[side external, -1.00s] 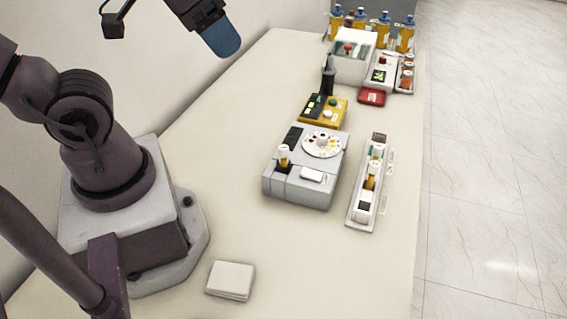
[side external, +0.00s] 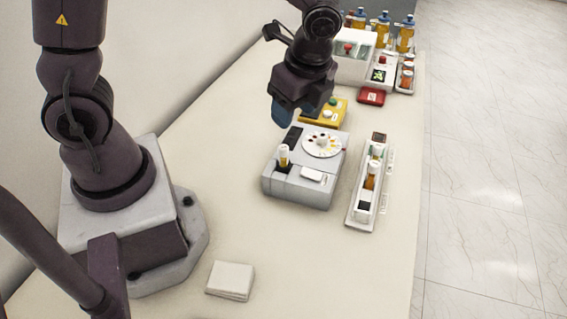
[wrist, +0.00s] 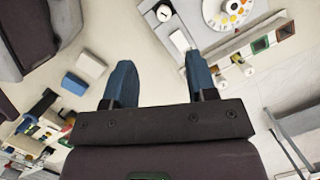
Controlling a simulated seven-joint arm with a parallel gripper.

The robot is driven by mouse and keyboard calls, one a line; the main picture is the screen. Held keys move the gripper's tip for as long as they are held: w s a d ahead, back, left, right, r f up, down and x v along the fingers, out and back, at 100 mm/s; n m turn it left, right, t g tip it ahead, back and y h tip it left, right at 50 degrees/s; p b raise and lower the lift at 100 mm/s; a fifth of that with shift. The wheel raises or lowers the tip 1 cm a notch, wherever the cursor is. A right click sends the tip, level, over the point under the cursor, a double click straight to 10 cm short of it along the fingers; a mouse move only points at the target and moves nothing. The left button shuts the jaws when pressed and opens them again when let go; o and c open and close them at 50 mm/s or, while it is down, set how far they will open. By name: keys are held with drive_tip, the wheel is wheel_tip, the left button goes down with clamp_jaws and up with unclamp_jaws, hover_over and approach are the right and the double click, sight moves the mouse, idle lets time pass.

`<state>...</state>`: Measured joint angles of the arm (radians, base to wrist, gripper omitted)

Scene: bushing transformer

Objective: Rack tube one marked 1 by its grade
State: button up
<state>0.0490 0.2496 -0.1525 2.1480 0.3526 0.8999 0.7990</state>
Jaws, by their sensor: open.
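A tube with a white cap and amber contents (side external: 283,156) stands upright in a well at the front left of the grey device (side external: 318,193). Its white cap (wrist: 163,12) shows in the wrist view. A second amber tube (side external: 371,177) stands in the long white rack (side external: 360,218) to the right. No number can be read on either tube. My gripper (side external: 284,114) is open and empty above the back left of the grey device; its blue fingers (wrist: 160,80) are spread apart in the wrist view, with bare table between them.
The grey device carries a round colour-chart disc (side external: 323,144). Behind it are a yellow device (side external: 335,113), a red box (side external: 371,96) and white equipment with several bottles (side external: 404,38). A white pad (side external: 230,280) lies in front. The table's left middle is clear.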

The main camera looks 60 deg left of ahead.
sight(284, 147)
drive_tip(key=shift+m, duration=0.8)
drive_tip(key=x, duration=1.2)
drive_tip(key=shift+w+a+f, duration=0.25)
drive_tip(key=shift+a+f, duration=0.05)
drive_tip(key=shift+a, duration=0.1)
clamp_jaws()
